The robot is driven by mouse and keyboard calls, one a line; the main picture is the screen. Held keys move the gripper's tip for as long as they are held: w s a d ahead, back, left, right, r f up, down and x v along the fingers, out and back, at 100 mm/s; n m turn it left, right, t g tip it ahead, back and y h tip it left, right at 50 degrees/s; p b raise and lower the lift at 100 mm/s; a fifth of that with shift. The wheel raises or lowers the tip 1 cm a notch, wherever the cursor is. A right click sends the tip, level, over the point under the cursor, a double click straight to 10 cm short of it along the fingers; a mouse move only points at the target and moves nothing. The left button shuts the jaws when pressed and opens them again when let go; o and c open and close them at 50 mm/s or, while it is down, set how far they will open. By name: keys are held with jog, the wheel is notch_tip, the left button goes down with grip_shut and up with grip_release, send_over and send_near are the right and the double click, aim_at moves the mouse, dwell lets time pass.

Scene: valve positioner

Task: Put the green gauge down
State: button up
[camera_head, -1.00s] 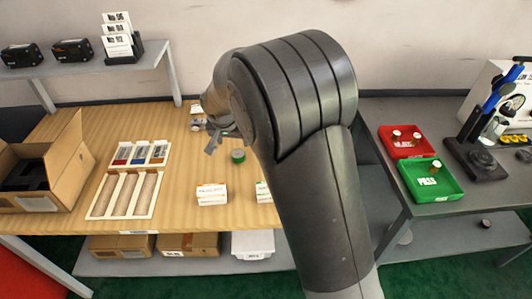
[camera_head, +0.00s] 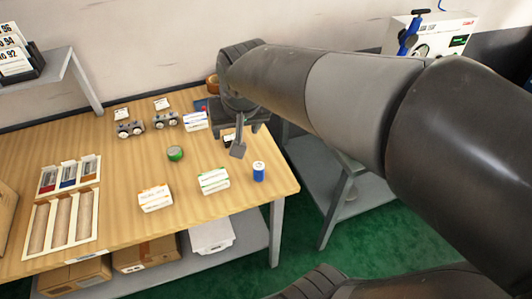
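A small round gauge (camera_head: 175,153) with a green band sits on the wooden table, left of my gripper and apart from it. My gripper (camera_head: 246,140) hangs at the end of my arm over the table's right part. One grey finger shows clearly; the rest is dark and partly hidden by my arm, so its opening and anything between the fingers cannot be made out. A blue-and-white cylinder (camera_head: 259,172) stands on the table just below the gripper in the picture.
Two small boxes, one orange-marked (camera_head: 155,198) and one green-marked (camera_head: 214,181), stand near the front edge. Two metal fittings (camera_head: 130,129) (camera_head: 166,120) stand behind the gauge. A slotted wooden tray (camera_head: 62,222) lies at left. Bare tabletop surrounds the gauge.

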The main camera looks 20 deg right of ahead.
jog(key=s+d+n, duration=0.1)
jog(key=s+d, duration=0.2)
jog(key=s, duration=0.8)
jog(key=shift+s+t, duration=0.3)
jog(key=shift+s, duration=0.1)
